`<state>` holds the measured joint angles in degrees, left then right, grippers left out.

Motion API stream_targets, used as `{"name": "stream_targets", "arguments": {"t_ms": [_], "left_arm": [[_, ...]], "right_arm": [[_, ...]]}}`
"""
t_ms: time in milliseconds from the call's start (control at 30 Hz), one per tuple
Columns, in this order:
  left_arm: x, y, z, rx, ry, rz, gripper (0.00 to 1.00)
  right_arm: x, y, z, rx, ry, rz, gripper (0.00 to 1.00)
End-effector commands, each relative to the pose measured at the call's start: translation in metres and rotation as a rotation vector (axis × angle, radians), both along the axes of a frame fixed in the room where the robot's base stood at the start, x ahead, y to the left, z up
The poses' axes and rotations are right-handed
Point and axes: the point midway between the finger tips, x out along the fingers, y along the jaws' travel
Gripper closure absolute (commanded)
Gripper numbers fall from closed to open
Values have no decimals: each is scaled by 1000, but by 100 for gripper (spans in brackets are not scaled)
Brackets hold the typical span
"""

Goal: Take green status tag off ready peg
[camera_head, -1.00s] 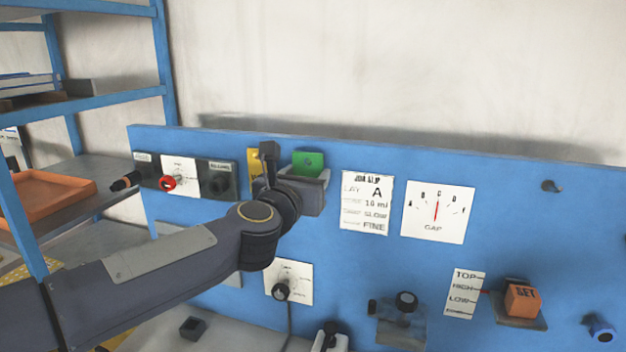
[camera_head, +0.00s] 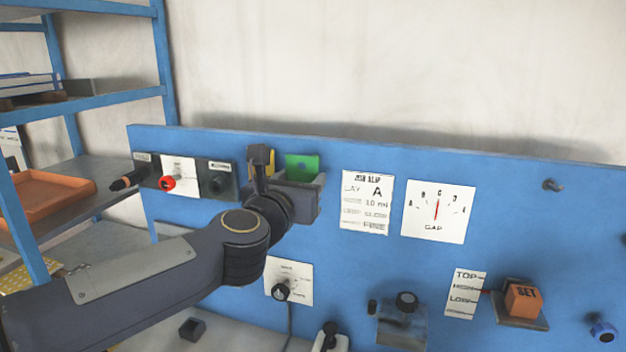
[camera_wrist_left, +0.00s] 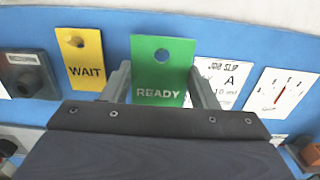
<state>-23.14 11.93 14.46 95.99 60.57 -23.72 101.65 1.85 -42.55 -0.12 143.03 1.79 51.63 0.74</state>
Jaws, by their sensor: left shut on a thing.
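The green READY tag (camera_head: 302,168) stands upright at the upper left of the blue board. In the left wrist view the tag (camera_wrist_left: 163,75) sits between the two fingers of my left gripper (camera_wrist_left: 163,88), which is shut on it. In the head view the gripper (camera_head: 303,179) partly hides the tag's lower part. I see no peg poking through the tag's hole, and any peg behind the tag is hidden. The yellow WAIT tag (camera_wrist_left: 80,60) hangs to its left, mostly covered by my gripper in the head view. My right gripper is not in view.
The job slip (camera_head: 367,203) and gap dial (camera_head: 437,212) are to the right of the tag. A dark switch box (camera_head: 218,180) and red knob (camera_head: 168,183) are to the left. An orange tray (camera_head: 45,192) lies on the shelf rack. The wall above the board is clear.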

Motion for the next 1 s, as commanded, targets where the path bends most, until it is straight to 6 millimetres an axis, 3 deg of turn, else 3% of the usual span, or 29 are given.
{"name": "stream_targets", "arguments": {"t_ms": [633, 1000], "left_arm": [[-31, 10, 2, 1, -1, -1, 63], [-35, 11, 2, 1, 0, 0, 63]], "right_arm": [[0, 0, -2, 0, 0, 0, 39], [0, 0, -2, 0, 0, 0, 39]]}}
